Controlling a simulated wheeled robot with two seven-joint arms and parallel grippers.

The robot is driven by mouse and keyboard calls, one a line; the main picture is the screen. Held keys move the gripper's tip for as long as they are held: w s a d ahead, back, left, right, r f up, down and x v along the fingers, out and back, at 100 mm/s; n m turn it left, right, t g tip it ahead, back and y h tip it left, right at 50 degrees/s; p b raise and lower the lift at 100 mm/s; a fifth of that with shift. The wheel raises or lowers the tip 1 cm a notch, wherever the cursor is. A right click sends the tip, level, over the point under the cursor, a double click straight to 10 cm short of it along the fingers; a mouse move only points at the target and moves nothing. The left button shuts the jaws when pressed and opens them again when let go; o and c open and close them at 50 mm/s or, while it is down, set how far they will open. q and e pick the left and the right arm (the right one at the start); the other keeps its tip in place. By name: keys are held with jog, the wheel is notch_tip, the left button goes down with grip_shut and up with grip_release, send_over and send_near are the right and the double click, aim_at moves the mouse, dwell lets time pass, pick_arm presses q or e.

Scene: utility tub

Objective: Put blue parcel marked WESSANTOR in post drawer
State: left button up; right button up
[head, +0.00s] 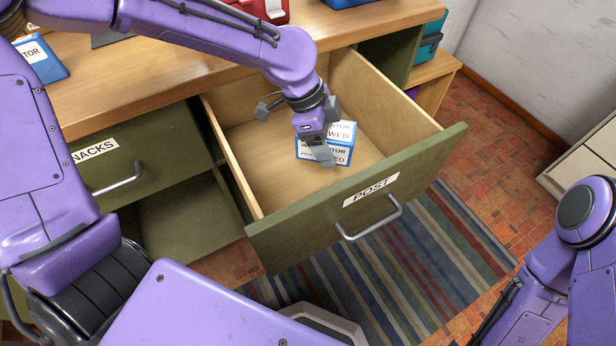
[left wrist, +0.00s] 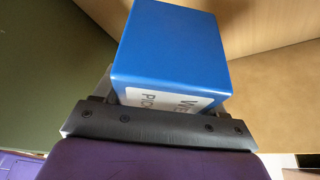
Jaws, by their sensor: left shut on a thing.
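A blue parcel (head: 344,157) with white labels is inside the open green drawer marked POST (head: 435,162). Its label text is partly covered; letters such as "TOR" and "WED" show. My left gripper (head: 321,146) reaches down into the drawer and is shut on the parcel. In the left wrist view the parcel (left wrist: 170,45) sits between the jaws, with part of a white label showing. Whether it touches the drawer floor I cannot tell. My right gripper is out of view; only part of the right arm shows at lower right.
The wooden worktop (head: 130,75) runs along the back, with a blue item labelled "TOR" (head: 42,62) and a red item (head: 262,8) on it. The SNACKS drawer (head: 150,150) is left of the POST drawer. A striped rug (head: 400,270) lies in front. The drawer floor around the parcel looks clear.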

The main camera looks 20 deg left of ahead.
aim_at(331, 182)
pick_arm(q)
jog(key=shift+s+d+f+m, duration=0.1)
jog(key=shift+f+m, duration=0.2)
jog(key=shift+f, duration=0.2)
notch_tip(331, 182, down, 9)
jog(key=b, duration=0.2)
jog(key=shift+s+f+b, duration=0.1)
jog(key=shift+s+b, duration=0.05)
jog(key=shift+b, duration=0.15)
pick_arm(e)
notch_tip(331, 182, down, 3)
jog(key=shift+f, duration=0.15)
pick_arm(q)
jog(key=o, duration=1.2)
jog(key=shift+f, duration=0.1)
jog(key=p+v, duration=0.3)
jog(key=v, duration=0.9)
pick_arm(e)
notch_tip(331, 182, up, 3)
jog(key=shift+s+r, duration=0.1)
